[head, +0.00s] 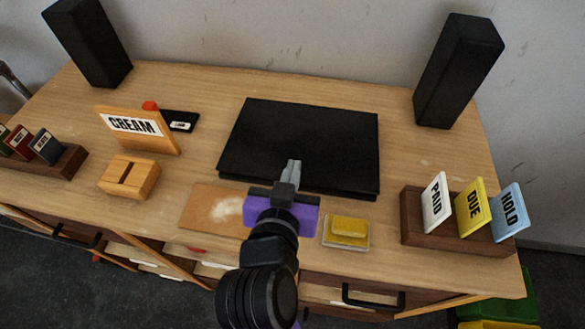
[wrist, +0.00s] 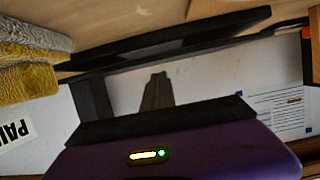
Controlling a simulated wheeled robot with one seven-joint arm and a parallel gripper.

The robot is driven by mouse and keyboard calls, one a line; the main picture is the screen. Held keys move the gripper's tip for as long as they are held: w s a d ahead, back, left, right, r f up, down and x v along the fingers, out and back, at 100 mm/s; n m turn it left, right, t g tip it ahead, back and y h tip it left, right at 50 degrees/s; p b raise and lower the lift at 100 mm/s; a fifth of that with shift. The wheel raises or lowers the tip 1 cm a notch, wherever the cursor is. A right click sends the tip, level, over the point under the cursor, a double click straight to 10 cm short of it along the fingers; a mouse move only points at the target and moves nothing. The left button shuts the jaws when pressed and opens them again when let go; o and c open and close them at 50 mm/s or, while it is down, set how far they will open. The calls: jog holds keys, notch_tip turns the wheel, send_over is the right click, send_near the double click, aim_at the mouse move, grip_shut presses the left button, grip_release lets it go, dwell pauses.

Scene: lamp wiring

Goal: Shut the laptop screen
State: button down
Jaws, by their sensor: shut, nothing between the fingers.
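The laptop (head: 300,140) is a black slab on the middle of the wooden desk. In the head view its lid lies flat or nearly flat over the base. In the wrist view the laptop (wrist: 170,45) shows edge-on as a thin dark wedge, so I cannot tell whether a small gap is left. My gripper (head: 292,168) is shut and empty, with its purple body in front of the laptop. Its fingertips overlap the laptop's front edge in the head view; I cannot tell whether they touch. My gripper hides a small part of that edge.
A yellow sponge on a tray (head: 346,233) and a brown mat (head: 200,207) lie in front. A rack of PAID, DUE and HOLD cards (head: 425,235) stands right. A CREAM sign (head: 150,143) and wooden block (head: 128,178) stand left. Black speakers (head: 90,45) (head: 458,70) stand behind.

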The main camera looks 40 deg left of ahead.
jog(key=shift+f, duration=0.1)
jog(key=f+b, duration=0.2)
jog(key=b, duration=0.1)
jog(key=shift+d+t, duration=0.1)
jog(key=shift+t, duration=0.2)
jog(key=f+y+b, duration=0.1)
jog(key=b, duration=0.2)
jog(key=shift+s+f+b, duration=0.15)
jog(key=shift+s+b, duration=0.05)
jog(key=shift+b, duration=0.2)
